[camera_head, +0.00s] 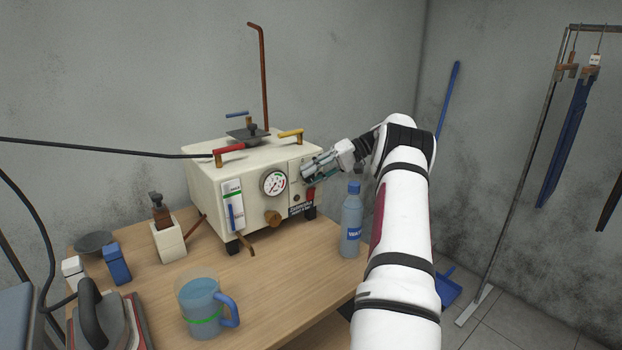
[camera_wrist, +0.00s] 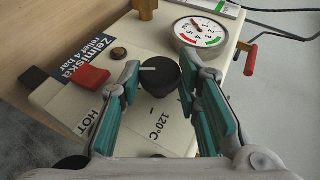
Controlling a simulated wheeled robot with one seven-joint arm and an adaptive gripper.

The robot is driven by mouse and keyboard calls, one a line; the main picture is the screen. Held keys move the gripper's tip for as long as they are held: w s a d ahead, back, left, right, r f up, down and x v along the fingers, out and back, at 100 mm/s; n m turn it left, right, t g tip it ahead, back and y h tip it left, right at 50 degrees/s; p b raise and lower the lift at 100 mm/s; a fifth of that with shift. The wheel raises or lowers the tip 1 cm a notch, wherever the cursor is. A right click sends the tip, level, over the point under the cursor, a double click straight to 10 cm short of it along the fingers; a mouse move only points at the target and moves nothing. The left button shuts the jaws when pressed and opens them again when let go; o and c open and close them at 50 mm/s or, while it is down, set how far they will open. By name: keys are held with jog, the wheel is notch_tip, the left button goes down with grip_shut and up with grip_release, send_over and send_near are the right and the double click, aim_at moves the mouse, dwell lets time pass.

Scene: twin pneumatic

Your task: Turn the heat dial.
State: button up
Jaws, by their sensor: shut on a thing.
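The heat dial (camera_wrist: 159,77) is a round black knob with a white pointer line on the boiler's cream front panel, beside the printed marks "120°C" and "HOT". In the wrist view its pointer line lies toward the left. My gripper (camera_wrist: 159,64) has its two teal-padded fingers on either side of the dial, shut on it. In the head view my gripper (camera_head: 309,170) reaches the right part of the front of the cream boiler (camera_head: 208,173) and hides the dial.
On the panel are a pressure gauge (camera_head: 274,183), a red switch (camera_wrist: 87,77) and a brass knob (camera_head: 273,217). A jug (camera_head: 203,305), an iron (camera_head: 100,320) and small containers occupy the left of the table (camera_head: 275,285).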

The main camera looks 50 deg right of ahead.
jog(key=shift+f+y+b, duration=0.2)
jog(key=shift+y+b, duration=0.2)
jog(key=shift+y, duration=0.2)
jog(key=shift+t, duration=0.3)
jog(key=o, duration=1.1)
jog(key=shift+w+a, duration=0.1)
jog(key=shift+r, duration=0.6)
notch_tip(320, 180, up, 8)
jog(key=shift+f, duration=0.25)
jog(key=shift+r, duration=0.75)
